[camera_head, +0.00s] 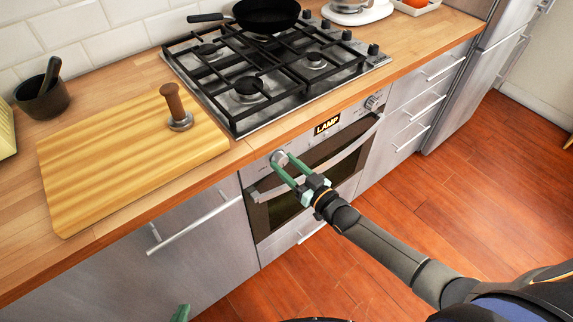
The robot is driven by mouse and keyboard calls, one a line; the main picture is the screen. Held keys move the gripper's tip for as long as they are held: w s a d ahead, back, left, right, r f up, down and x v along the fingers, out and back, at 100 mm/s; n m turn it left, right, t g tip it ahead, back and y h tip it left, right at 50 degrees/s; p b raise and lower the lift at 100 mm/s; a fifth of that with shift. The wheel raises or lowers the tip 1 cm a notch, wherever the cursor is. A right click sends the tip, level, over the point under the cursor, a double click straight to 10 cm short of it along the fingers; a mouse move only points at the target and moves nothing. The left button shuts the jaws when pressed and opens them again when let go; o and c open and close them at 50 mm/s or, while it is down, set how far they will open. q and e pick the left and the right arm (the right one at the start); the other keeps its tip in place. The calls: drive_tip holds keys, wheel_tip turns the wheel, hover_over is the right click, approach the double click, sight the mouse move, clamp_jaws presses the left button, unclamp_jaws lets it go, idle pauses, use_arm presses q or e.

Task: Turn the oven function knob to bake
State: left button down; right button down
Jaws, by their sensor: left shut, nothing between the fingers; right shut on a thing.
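The oven (345,165) is set in the steel fronts under the hob. Its left knob (278,157) is at the left of the control panel, and a second knob (372,103) is at the right. The display (327,125) between them reads "LAMP". My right gripper (282,163) reaches in from the lower right, its green fingers shut on the left knob and partly covering it. The knob's pointer is too small to read. My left gripper (180,313) shows only as a green tip at the bottom edge, shut and empty, apart from the cabinets.
The oven door handle (345,150) runs just below the panel, near my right gripper. Above are the gas hob (236,127) with a black pan (266,14), a cutting board (110,165) with a wooden-handled tool (176,107), and a mortar (42,98). The floor in front is clear.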

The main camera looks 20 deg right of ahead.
drive_tip(key=shift+m, duration=0.5)
drive_tip(key=shift+c, duration=1.5)
unclamp_jaws()
drive_tip(key=v, duration=1.2)
drive_tip(key=shift+s, duration=0.25)
drive_tip(key=shift+p, duration=0.3)
drive_tip(key=s+a+f+g+h+p, duration=0.1)
drive_tip(key=s+a+f+g+h, duration=0.1)
drive_tip(key=s, duration=0.5)
drive_tip(key=s+a+f+g+h+p, duration=0.1)
drive_tip(key=s+a+f+g+h, duration=0.1)
drive_tip(key=s+f+g, duration=0.3)
drive_tip(key=shift+s+f+h, duration=0.25)
drive_tip(key=shift+s+h, duration=0.15)
drive_tip(key=shift+s, duration=0.45)
